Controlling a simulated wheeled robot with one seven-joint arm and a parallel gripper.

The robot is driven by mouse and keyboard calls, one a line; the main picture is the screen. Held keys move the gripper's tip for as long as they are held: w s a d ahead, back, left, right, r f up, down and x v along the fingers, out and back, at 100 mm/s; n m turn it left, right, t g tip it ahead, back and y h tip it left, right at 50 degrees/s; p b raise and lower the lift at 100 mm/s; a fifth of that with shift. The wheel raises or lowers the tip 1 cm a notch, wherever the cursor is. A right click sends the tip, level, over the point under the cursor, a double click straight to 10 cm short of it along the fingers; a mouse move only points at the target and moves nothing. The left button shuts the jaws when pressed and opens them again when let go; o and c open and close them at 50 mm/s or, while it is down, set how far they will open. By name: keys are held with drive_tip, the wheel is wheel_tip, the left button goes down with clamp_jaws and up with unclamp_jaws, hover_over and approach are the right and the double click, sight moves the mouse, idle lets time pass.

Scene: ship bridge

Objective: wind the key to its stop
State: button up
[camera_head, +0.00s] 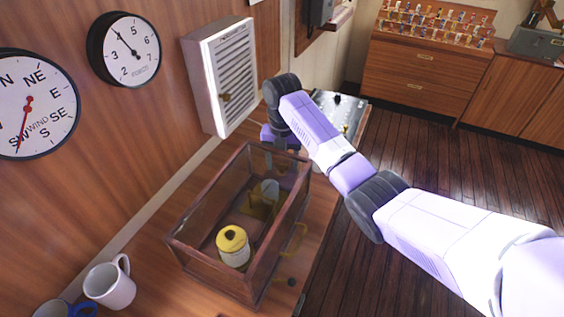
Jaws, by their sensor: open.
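I cannot make out a key for certain. A glass-sided wooden case (215,268) stands on the counter, with a yellow-lidded white jar (233,246) and a brass-coloured piece (262,203) inside. My gripper (279,143) is open, pointing down at the far end of the case, below the cabinet. The wrist and the case partly hide its fingertips and whatever is under them.
A metal panel with small knobs (350,103) lies beyond my wrist, partly hidden. A white mug (110,285) and a blue-handled mug (57,308) stand at the near left. Two dials hang on the wooden wall. The floor to the right is clear.

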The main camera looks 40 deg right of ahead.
clamp_jaws()
drive_tip(key=shift+r+m+p, duration=0.25)
drive_tip(key=shift+m+p, duration=0.6)
drive_tip(key=shift+m, duration=0.25)
drive_tip(key=shift+f+m+p, duration=0.2)
drive_tip(key=shift+m+p, duration=0.25)
drive_tip(key=shift+m, duration=0.85)
unclamp_jaws()
drive_tip(key=shift+r+b, duration=0.4)
drive_tip(key=shift+r, duration=3.55)
